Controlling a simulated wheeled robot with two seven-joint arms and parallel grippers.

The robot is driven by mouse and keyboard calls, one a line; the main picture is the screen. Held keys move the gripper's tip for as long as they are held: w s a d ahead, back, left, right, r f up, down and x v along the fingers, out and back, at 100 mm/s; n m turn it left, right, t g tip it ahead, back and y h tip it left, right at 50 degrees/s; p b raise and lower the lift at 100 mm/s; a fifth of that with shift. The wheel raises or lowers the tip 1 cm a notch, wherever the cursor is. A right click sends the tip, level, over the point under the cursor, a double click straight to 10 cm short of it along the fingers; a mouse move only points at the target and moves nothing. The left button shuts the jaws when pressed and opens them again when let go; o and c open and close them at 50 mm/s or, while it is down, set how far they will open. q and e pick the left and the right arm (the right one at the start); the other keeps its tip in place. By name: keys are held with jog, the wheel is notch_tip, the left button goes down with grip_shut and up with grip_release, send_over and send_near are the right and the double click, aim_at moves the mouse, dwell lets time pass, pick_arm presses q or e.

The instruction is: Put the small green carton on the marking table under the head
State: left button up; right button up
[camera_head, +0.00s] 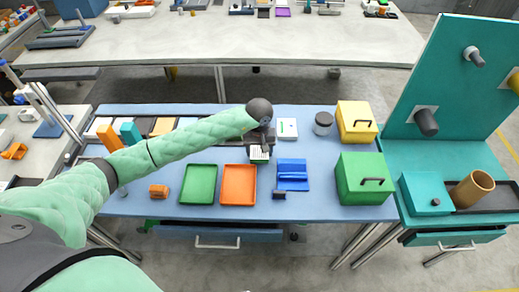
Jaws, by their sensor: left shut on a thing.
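My left arm reaches in from the left, and my left gripper (260,146) points down over the middle of the blue-topped bench. It is shut on a small carton (259,156) with a white, dark-lined top face and green at its edges. The gripper hides part of the carton, and I cannot tell whether the carton touches the bench. The marking table and its head cannot be made out for certain. A dark fixture lies just behind the gripper, partly hidden by it. My right gripper is out of view.
Green (362,178) and yellow (356,122) handled boxes stand further right. An orange block (159,191) lies at left. Bare blue surface surrounds the trays.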

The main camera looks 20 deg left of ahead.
pick_arm(q)
jog(key=shift+f, duration=0.45)
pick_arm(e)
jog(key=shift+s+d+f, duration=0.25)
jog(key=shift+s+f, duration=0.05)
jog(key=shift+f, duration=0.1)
pick_arm(q)
jog(key=shift+f, duration=0.1)
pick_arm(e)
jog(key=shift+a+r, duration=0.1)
pick_arm(q)
jog(key=o, duration=1)
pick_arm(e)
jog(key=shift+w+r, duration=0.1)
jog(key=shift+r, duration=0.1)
